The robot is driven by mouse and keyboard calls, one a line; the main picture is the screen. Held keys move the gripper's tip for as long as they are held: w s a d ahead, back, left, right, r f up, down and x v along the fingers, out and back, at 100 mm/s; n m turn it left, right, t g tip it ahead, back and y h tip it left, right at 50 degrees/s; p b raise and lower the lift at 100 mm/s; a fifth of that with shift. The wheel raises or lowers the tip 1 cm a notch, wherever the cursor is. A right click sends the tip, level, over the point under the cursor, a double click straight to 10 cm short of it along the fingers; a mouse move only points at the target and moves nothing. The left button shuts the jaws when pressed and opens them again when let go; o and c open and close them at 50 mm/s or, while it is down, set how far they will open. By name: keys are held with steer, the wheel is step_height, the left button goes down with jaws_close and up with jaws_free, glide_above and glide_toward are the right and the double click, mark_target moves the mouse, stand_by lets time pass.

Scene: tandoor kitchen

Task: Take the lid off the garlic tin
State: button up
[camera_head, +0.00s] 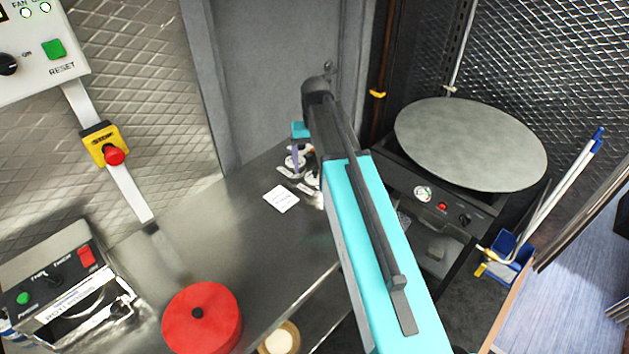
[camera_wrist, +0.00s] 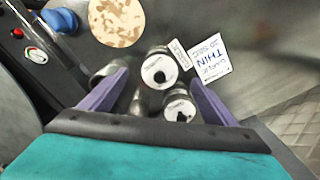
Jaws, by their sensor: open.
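My gripper (camera_wrist: 158,80) is open, its two purple fingers spread on either side of a group of small metal tins. One tin (camera_wrist: 160,68) has a white lid with a dark knob and lies between the fingertips. A second similar lidded tin (camera_wrist: 180,107) is closer to the palm. A dark metal tin (camera_wrist: 106,74) is partly hidden by the left finger. In the head view my gripper (camera_head: 300,152) is over the tins (camera_head: 313,180) at the counter's far end, largely hidden by my arm.
A white card (camera_head: 281,198) lies on the steel counter (camera_head: 235,220) beside the tins; its print shows in the wrist view (camera_wrist: 210,60). A flatbread (camera_wrist: 117,20) is nearby. A red round container (camera_head: 202,325) stands at the front, a round griddle (camera_head: 470,145) at right.

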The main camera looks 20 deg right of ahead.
mark_target(315, 171)
steer(key=shift+f+b, duration=0.9)
steer(key=shift+f, duration=0.8)
steer(key=c, duration=1.1)
